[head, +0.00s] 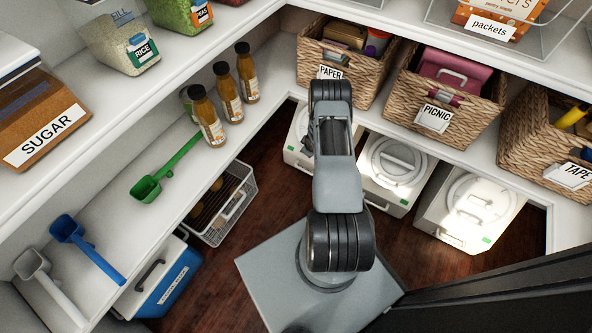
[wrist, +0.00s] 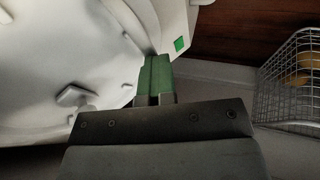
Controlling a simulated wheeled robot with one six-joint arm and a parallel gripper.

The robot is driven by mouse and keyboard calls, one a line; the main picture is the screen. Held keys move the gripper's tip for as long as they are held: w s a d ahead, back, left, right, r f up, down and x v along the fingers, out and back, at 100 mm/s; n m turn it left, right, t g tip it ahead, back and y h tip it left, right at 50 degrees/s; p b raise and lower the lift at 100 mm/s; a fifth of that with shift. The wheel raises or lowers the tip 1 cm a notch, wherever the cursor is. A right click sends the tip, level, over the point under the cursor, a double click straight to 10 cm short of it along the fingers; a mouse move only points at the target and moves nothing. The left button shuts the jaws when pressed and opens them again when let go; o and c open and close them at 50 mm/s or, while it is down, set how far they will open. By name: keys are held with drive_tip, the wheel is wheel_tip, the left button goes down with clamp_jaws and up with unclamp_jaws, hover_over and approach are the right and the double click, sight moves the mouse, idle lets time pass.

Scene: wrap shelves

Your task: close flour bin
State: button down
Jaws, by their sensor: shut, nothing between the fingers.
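Three white floor bins with round lids stand under the right shelf. The left bin (head: 296,152) is partly hidden by my arm, the middle bin (head: 397,168) and the right bin (head: 470,207) show clearly. I cannot read which is the flour bin. In the wrist view a white bin (wrist: 50,50) fills the left side, with a white knob or handle (wrist: 77,103) and a green sticker (wrist: 181,43). My gripper (wrist: 154,70) has green fingers, shut and empty, beside that bin's edge; I cannot tell whether they touch. My gripper is hidden in the head view.
A wire basket (head: 222,204) stands on the floor left of my arm and shows in the wrist view (wrist: 292,85). A blue cooler (head: 160,285) is nearer. Wicker baskets (head: 440,96) line the shelf above the bins. Open dark floor (head: 420,250) lies before the bins.

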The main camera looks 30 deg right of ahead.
drive_tip(key=shift+w+d+r, duration=0.15)
drive_tip(key=shift+d+r, duration=0.05)
drive_tip(key=shift+d, duration=0.15)
drive_tip(key=s+a+r+p, duration=0.4)
drive_tip(key=s+a+r, duration=0.1)
drive_tip(key=r, duration=0.5)
drive_tip(key=shift+s+a, duration=0.2)
drive_tip(key=shift+s, duration=0.6)
drive_tip(key=a+r+m+p, duration=0.1)
drive_tip(key=a+r+p, duration=0.3)
drive_tip(key=r, duration=0.9)
drive_tip(key=w+a+r+m+p, duration=0.1)
drive_tip(key=a+r+p, duration=0.35)
drive_tip(key=r, duration=0.85)
drive_tip(key=a+r+p, duration=0.1)
drive_tip(key=r+p, duration=0.5)
drive_tip(key=r, duration=0.7)
drive_tip(key=s+a+r+m+p, duration=0.1)
drive_tip(key=s+a+r+p, duration=0.3)
drive_tip(key=r, duration=0.5)
drive_tip(key=s+a+r+m+g+y+p, duration=0.1)
drive_tip(key=s+a+r+p, duration=0.3)
drive_tip(key=s+r, duration=0.2)
drive_tip(key=s+a+r+y+p, duration=0.1)
drive_tip(key=s+a+r+p, duration=0.3)
drive_tip(key=r, duration=0.7)
drive_tip(key=shift+s+a+r+m+g+p, duration=0.3)
drive_tip(key=shift+s+m+g+p, duration=0.15)
drive_tip(key=shift+s, duration=0.45)
